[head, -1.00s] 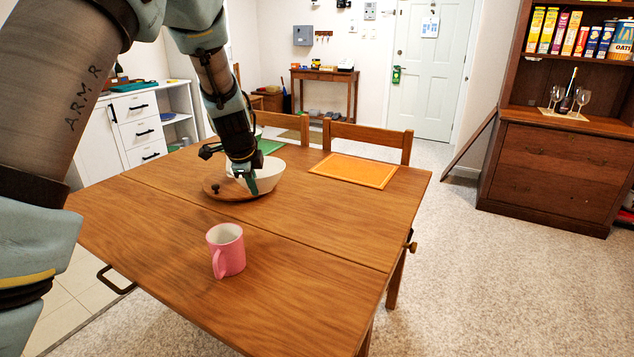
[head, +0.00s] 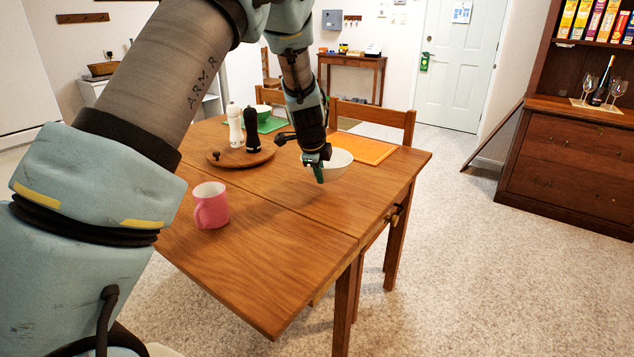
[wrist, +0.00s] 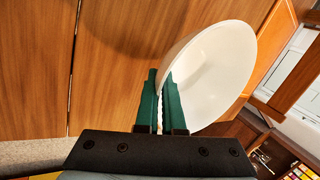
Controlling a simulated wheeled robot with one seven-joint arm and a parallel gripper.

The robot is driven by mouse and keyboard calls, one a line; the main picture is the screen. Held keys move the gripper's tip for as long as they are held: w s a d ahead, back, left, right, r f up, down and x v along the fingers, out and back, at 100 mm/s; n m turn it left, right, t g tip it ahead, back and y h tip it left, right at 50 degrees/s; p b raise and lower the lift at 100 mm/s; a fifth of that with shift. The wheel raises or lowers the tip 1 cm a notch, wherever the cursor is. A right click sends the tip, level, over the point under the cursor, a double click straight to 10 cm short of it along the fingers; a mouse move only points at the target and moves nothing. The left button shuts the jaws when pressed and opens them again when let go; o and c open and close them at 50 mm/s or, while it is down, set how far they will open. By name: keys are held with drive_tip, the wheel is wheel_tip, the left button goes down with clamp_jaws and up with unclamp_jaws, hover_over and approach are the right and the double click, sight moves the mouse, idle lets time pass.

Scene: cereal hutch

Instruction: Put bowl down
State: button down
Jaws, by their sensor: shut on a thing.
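A white bowl (head: 337,163) is in my gripper (head: 316,166) over the right part of the wooden table (head: 275,220) in the head view. My gripper is shut on the bowl's rim, with the green fingers on either side of its wall. In the wrist view, the bowl (wrist: 215,75) extends to the right of the green fingers (wrist: 160,105). The bowl appears to be a little above the tabletop; the exact gap is hard to tell. My gripper hides part of the bowl in the head view.
A pink mug (head: 211,206) stands at the table's near left. A round wooden board (head: 228,158) holds a white mill (head: 235,125) and a dark mill (head: 252,128). An orange placemat (head: 362,149) lies behind the bowl.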

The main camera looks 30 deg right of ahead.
drive_tip(key=shift+w+f, duration=0.1)
drive_tip(key=shift+f, duration=1.9)
drive_tip(key=shift+f, duration=0.2)
drive_tip(key=c, duration=1)
unclamp_jaws()
drive_tip(key=shift+c, duration=0.2)
drive_tip(key=shift+r, duration=0.15)
